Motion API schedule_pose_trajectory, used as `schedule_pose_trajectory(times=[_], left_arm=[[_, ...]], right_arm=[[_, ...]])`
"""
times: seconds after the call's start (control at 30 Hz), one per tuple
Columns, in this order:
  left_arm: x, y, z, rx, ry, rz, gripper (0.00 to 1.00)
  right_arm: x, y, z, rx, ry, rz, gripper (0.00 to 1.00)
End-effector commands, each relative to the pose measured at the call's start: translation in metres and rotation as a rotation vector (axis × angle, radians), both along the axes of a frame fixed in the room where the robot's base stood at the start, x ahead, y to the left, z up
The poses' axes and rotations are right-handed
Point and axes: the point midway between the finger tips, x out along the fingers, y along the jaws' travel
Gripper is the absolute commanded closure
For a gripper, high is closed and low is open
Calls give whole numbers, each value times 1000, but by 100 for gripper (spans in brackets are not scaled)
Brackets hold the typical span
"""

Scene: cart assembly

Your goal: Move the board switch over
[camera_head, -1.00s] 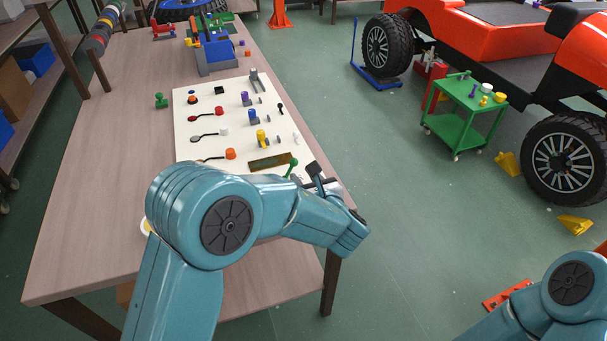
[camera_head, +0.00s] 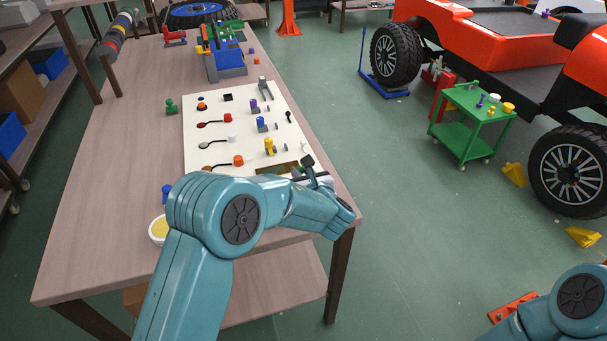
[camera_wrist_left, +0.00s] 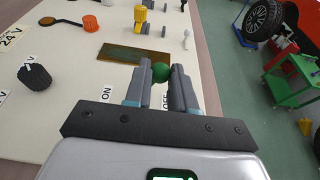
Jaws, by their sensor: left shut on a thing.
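The white board (camera_head: 215,130) lies on the wooden table and carries knobs, plugs and switches. In the left wrist view its surface (camera_wrist_left: 60,60) shows the labels ON and OFF on either side of my gripper. My left gripper (camera_wrist_left: 160,78) is shut on the green ball-shaped tip of the board switch (camera_wrist_left: 161,72). The switch's lower part is hidden behind the fingers. A brass plate (camera_wrist_left: 135,54) lies just beyond it. In the head view my left gripper (camera_head: 309,172) is at the board's near right corner, its fingertips partly hidden. My right gripper is out of view.
A black knob (camera_wrist_left: 34,78) and an orange knob (camera_wrist_left: 91,24) stand on the board to the left. A yellow plug (camera_head: 269,147) stands beyond the plate. The green cart (camera_head: 462,125) and the orange vehicle stand right of the table, across open floor.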

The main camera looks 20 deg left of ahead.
Motion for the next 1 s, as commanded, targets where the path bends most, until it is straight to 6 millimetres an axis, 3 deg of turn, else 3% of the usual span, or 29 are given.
schedule_pose_trajectory(times=[1.0], left_arm=[[-20, 28, 2, -1, 2, -1, 93]], right_arm=[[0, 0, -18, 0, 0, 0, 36]])
